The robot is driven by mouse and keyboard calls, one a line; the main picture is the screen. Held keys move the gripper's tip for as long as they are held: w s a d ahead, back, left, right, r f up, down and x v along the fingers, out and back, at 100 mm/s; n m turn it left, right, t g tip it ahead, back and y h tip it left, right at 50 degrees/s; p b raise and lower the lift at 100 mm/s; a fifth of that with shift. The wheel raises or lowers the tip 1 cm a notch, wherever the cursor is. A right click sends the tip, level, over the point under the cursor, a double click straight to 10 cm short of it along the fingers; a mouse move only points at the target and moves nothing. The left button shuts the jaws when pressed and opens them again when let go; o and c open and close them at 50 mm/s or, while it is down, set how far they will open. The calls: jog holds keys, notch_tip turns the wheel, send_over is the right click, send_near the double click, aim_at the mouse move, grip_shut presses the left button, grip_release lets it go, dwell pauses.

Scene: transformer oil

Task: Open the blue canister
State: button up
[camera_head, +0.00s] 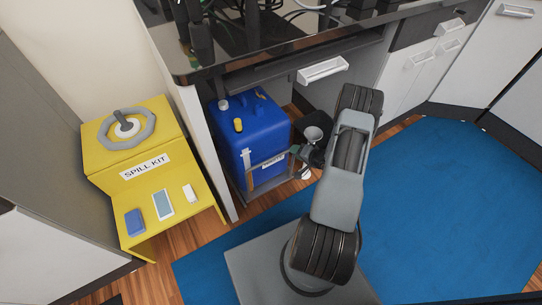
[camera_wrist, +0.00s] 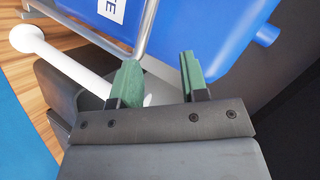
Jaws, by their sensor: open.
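The blue canister (camera_head: 255,130) stands under the counter in the head view, with a label low on its front and a metal frame around its base. A yellow cap (camera_head: 238,125) and a pale cap (camera_head: 223,104) show on its top. In the wrist view the canister (camera_wrist: 205,28) fills the upper part, with part of its label. My gripper (camera_wrist: 158,75) is open, with two green fingers apart and nothing visibly held between them. In the head view my gripper (camera_head: 300,155) is low, just right of the canister's front; whether it touches is unclear.
A yellow spill kit stand (camera_head: 110,185) stands left of the cabinet panel. A white, round-ended object (camera_wrist: 30,40) lies close to my gripper in the wrist view. The dark countertop (camera_head: 190,77) overhangs the canister. The blue mat (camera_head: 440,210) is open at right.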

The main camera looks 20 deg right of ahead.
aim_at(271, 159)
jog(key=s+a+f+m+t+y, duration=0.2)
jog(key=s+a+f+m+y, duration=0.2)
jog(key=s, duration=0.2)
jog(key=shift+t, duration=0.3)
jog(key=b+x, duration=0.2)
jog(key=x, duration=1.1)
jog(key=shift+w+d, duration=0.1)
jog(key=shift+d, duration=0.1)
jog(key=shift+c, duration=0.2)
grip_shut()
